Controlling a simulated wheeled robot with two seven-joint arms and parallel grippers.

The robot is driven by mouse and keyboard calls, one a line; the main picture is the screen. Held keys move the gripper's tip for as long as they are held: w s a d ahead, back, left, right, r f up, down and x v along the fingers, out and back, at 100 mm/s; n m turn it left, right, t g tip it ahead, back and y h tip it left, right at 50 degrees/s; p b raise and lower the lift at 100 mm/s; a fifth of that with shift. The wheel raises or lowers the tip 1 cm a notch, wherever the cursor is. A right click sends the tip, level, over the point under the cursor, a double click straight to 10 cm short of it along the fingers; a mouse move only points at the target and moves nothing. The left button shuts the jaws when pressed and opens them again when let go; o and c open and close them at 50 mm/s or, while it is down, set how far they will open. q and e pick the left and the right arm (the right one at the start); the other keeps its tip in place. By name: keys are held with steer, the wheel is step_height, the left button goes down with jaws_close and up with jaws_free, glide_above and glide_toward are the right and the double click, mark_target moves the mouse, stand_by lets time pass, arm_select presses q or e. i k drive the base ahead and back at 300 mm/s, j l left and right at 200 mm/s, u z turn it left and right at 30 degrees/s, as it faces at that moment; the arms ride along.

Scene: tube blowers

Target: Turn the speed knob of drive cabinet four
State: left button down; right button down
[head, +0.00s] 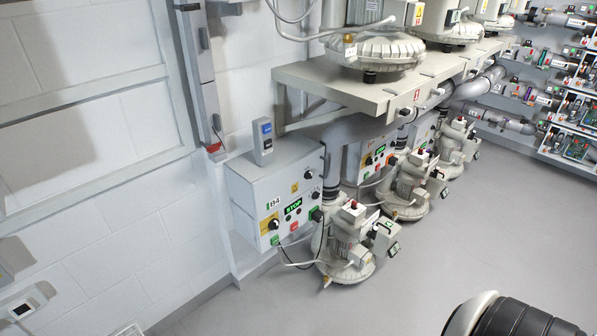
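Drive cabinet four (242,197) is the light grey wall box marked B4, left of the middle in the head view. Its front carries a lit green STOP display (293,208). A black rotary knob (273,225) sits on a yellow plate at the lower left of the front. More small dark knobs (308,174) run down the right side; their labels are too small to read, so I cannot tell which is the speed knob. Neither of my grippers is in view. A black and white part of my arm (510,318) shows at the bottom right.
A blower (345,235) stands on the floor just right of the cabinet, with others behind. A grey shelf (340,98) with large blowers overhangs at upper right. A small control box (262,142) sits atop the cabinet. The floor (460,240) in front is clear.

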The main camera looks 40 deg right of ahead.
mark_target(315, 195)
steer(key=z, duration=1.2)
